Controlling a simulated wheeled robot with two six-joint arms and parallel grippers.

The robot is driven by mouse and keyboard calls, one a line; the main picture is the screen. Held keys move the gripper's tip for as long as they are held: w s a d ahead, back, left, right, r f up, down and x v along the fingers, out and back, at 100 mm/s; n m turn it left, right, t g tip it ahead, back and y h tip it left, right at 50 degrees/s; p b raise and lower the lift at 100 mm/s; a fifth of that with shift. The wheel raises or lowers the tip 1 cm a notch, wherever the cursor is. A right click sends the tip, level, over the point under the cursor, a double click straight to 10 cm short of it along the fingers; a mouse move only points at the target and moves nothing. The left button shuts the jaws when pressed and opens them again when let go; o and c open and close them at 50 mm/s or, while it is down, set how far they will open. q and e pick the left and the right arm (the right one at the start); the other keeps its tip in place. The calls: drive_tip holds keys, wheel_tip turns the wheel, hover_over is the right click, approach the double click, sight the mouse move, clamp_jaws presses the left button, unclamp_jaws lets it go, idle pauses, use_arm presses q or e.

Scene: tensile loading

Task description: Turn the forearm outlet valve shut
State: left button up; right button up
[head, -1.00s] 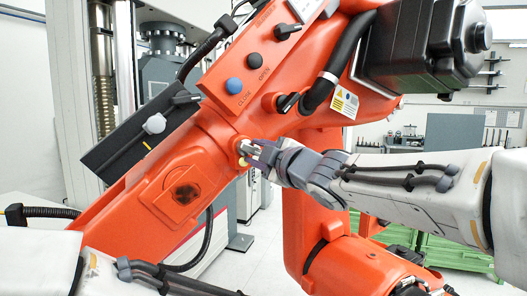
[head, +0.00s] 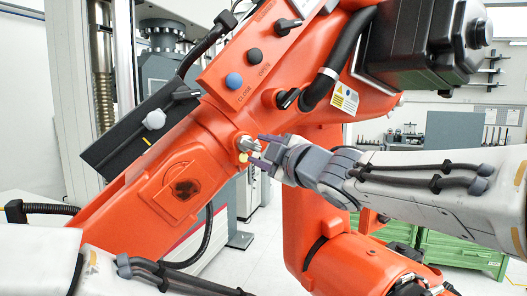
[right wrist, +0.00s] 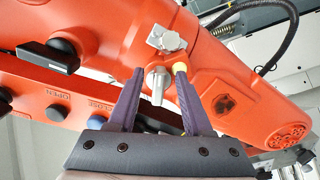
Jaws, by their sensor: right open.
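The silver outlet valve (head: 243,144) is on the side of the orange forearm (head: 150,205), with a small yellow cap (head: 243,158) beside it. In the right wrist view, the valve's square block (right wrist: 167,40) and its short silver stem (right wrist: 157,88) show, with the yellow cap (right wrist: 181,67) to the right. My right gripper (head: 260,150) is open at the valve. In the right wrist view, its purple fingers (right wrist: 159,72) stand either side of the stem, with gaps visible. My left gripper is out of view.
Blue (head: 234,83) and black (head: 254,56) buttons, labelled CLOSE and OPEN, are on the panel above the valve. A black lever (head: 288,98) and a thick black hose (head: 335,60) are near. Green cabinets (head: 460,253) stand behind at right.

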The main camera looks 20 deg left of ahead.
drive_tip(key=v, duration=0.8)
drive_tip(key=shift+s, duration=0.2)
drive_tip(key=shift+d, duration=0.1)
drive_tip(key=s+d+f+m+g+h+b, duration=0.15)
drive_tip(key=d+f+m+h, duration=0.3)
drive_tip(key=f, duration=0.75)
drive_tip(key=s+d+f+m+g+h+b, duration=0.15)
drive_tip(key=s+d+f+m+h, duration=0.3)
drive_tip(key=f, duration=0.85)
drive_tip(key=s+d+f+m+g+h, duration=0.1)
drive_tip(key=s+d+f+m+g, duration=0.2)
drive_tip(key=s+f, duration=0.4)
drive_tip(key=s+d+f+m+g+h, duration=0.2)
drive_tip(key=s+d+f+g, duration=0.3)
drive_tip(key=s, duration=0.5)
wheel_tip(320, 180, down, 3)
drive_tip(key=shift+s+r+m+g+b, duration=0.25)
drive_tip(key=shift+s+m+g+b, duration=0.05)
drive_tip(key=shift+m+g, duration=0.2)
